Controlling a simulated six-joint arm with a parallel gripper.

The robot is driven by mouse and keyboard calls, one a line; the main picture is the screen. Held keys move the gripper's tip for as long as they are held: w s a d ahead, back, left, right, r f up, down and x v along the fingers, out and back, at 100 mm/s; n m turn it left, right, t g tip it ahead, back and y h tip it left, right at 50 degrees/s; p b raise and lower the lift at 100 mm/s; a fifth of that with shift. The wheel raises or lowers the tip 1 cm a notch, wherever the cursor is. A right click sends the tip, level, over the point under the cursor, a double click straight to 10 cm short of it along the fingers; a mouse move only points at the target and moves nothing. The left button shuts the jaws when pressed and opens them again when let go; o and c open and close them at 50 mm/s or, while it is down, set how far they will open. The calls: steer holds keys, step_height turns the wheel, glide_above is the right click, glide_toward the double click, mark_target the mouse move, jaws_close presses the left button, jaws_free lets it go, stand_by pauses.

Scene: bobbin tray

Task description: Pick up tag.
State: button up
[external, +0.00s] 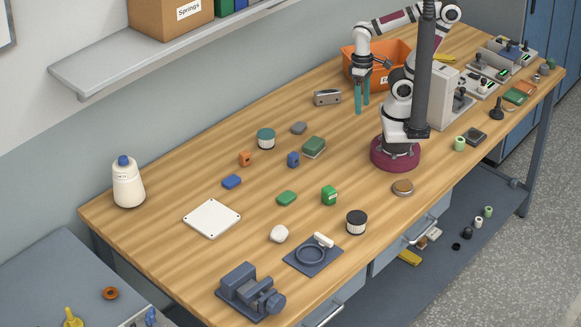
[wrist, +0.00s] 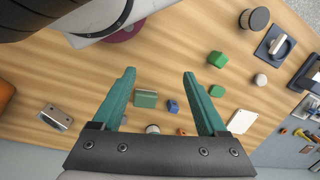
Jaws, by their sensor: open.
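No object in either view can be clearly made out as a tag. Small pieces on the bench include a flat blue block (external: 231,181), an orange block (external: 245,158), a blue block (external: 293,159), a flat green piece (external: 287,198) and a grey piece (external: 298,128). My gripper (external: 362,107) hangs above the far part of the bench, before the orange bin, its teal fingers pointing down. In the wrist view my gripper (wrist: 159,73) is open with nothing held between the fingers. The green box (wrist: 145,98) and blue block (wrist: 172,106) appear between the fingers, farther below.
A metal bracket (external: 327,97) lies near my gripper. The orange bin (external: 357,66) stands behind it. A teal-lidded jar (external: 266,139), green cube (external: 329,195), black-lidded jar (external: 356,222), white plate (external: 212,218) and vise (external: 250,290) are spread out with bare wood between them.

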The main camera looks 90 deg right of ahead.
steer(key=o, duration=0.3)
steer(key=t+h, duration=0.2)
steer(key=h, duration=0.1)
glide_above(299, 126)
steer(key=s+a, duration=0.2)
step_height(299, 126, down, 6)
steer(key=shift+m, duration=0.4)
steer(key=f, duration=0.5)
steer(key=w+d+f, duration=0.1)
steer(key=f, duration=0.4)
steer(key=d+f, duration=0.1)
steer(key=f, duration=0.4)
steer(key=shift+w+f, duration=0.2)
steer(key=shift+w, duration=0.15)
